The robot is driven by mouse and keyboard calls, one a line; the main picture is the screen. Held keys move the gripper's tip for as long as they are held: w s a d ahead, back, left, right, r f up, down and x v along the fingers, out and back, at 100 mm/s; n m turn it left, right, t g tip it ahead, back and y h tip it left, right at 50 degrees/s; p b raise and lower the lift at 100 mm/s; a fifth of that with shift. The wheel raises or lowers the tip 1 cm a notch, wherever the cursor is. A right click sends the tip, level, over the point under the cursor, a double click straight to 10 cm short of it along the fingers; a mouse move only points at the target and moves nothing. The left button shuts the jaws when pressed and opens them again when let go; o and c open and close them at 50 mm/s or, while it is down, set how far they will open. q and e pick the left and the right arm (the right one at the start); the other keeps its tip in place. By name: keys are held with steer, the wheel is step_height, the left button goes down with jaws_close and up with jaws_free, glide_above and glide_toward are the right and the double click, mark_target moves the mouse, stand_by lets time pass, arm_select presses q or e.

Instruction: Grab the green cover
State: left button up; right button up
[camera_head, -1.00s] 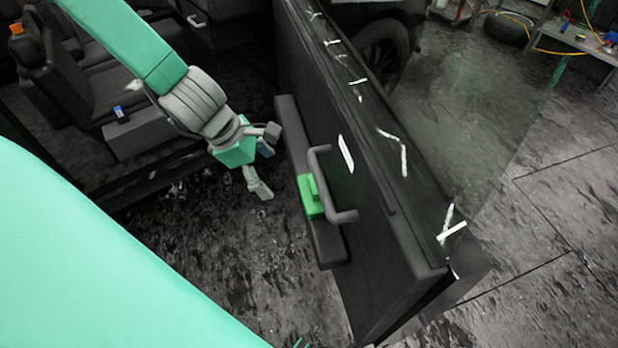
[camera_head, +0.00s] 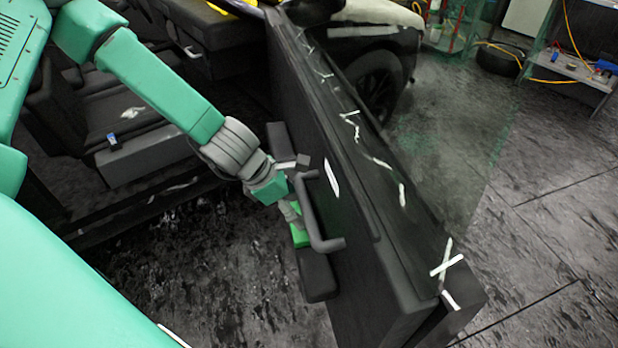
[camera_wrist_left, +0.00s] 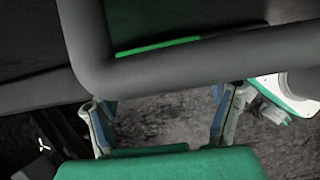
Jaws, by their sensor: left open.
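The green cover (camera_head: 299,236) is on the dark armrest of the car door, beside the grey door handle (camera_head: 318,215). It is partly hidden by my left gripper and the handle. My left gripper (camera_head: 296,188) is open at the door, with one finger over the cover's upper end; I cannot tell whether it touches. In the left wrist view, the open fingers (camera_wrist_left: 163,112) have only floor between them. There the handle (camera_wrist_left: 200,62) crosses in front, and a thin green strip of the cover (camera_wrist_left: 160,46) shows behind it. My right gripper is not in view.
The open car door (camera_head: 370,250) stands across the middle, with white strips along its top edge. Car seats and a grey box (camera_head: 145,153) are at the left. A shelf (camera_head: 565,65) stands at the far right. The floor right of the door is clear.

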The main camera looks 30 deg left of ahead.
arm_select(q)
steer(key=x, duration=0.2)
steer(key=shift+w+f, duration=0.1)
steer(key=shift+f, duration=0.3)
steer(key=shift+a, duration=0.1)
steer(key=c, duration=1.3)
steer(key=shift+r, duration=0.1)
